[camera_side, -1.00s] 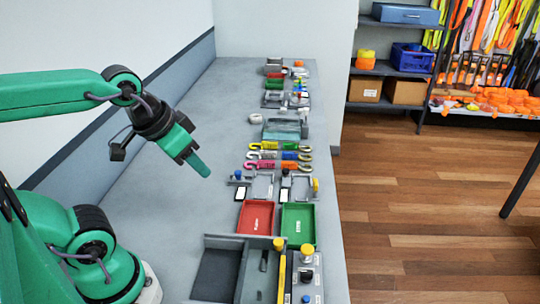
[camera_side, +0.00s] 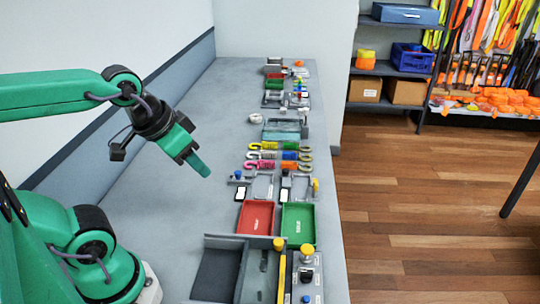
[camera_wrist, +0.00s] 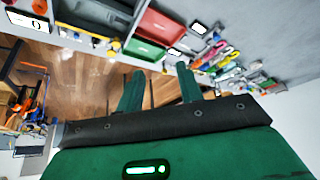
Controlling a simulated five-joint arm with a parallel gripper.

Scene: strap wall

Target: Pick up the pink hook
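The pink hook (camera_side: 258,165) lies on the grey bench in the side view, at the near left of a cluster of coloured hooks.
Yellow (camera_side: 263,145), orange (camera_side: 289,156) and other hooks lie close by. A red tray (camera_side: 255,218) and a green tray (camera_side: 298,224) are nearer the camera. A clear-walled box (camera_side: 284,130) stands behind the hooks. The bench left of the hooks is bare.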

